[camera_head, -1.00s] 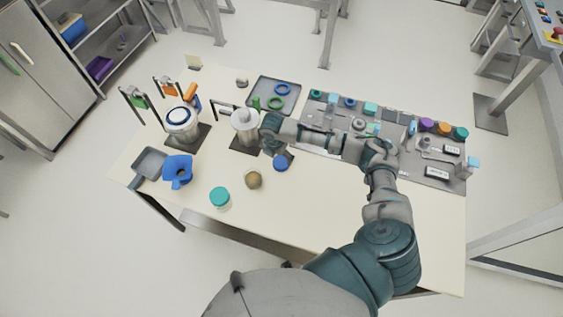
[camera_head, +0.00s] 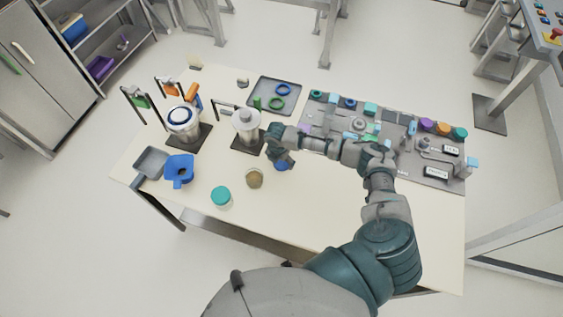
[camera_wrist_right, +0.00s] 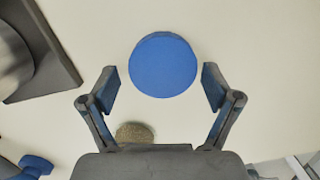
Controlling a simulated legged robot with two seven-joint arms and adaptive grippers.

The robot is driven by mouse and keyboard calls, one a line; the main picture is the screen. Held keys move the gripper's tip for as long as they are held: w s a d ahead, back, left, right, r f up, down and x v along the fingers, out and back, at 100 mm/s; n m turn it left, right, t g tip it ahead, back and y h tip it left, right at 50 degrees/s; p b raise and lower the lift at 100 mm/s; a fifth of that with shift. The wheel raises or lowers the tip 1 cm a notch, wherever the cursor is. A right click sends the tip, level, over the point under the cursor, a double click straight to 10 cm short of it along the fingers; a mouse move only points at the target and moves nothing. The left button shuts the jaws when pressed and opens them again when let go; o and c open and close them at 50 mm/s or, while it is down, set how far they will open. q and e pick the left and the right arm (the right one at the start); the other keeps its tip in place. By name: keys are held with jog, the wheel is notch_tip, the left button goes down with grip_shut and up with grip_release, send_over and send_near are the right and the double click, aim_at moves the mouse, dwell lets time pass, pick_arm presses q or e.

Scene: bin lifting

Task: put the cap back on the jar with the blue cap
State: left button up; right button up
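The blue cap (camera_head: 282,166) lies on the table, partly hidden under my right gripper (camera_head: 281,157) in the head view. In the right wrist view the cap (camera_wrist_right: 163,65) is a round blue disc between and just beyond the two open fingertips (camera_wrist_right: 160,88); neither finger touches it. An open jar with brownish contents (camera_head: 254,178) stands to the left of and nearer than the cap; part of its round top (camera_wrist_right: 134,132) shows behind the gripper's palm in the wrist view. My left gripper is not in view.
A jar with a teal cap (camera_head: 221,196) stands nearer the front edge. A blue funnel-like holder (camera_head: 180,170) and a grey tray (camera_head: 151,162) are at the left. A metal vessel on a dark stand (camera_head: 246,124) is behind the gripper. The table's front right is clear.

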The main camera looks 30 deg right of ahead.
aim_at(281, 162)
jog(key=shift+a, duration=0.1)
jog(key=c, duration=0.4)
jog(key=shift+c, duration=0.3)
jog(key=shift+s+d, duration=0.1)
jog(key=shift+d, duration=0.4)
jog(key=shift+r, duration=0.45)
jog(key=r, duration=0.3)
jog(key=shift+w+d+r, duration=0.1)
jog(key=shift+w+d, duration=0.05)
jog(key=shift+w, duration=0.05)
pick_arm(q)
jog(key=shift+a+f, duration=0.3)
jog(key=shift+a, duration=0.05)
pick_arm(e)
jog(key=r, duration=0.6)
jog(key=shift+s+a, duration=0.1)
jog(key=shift+a, duration=0.3)
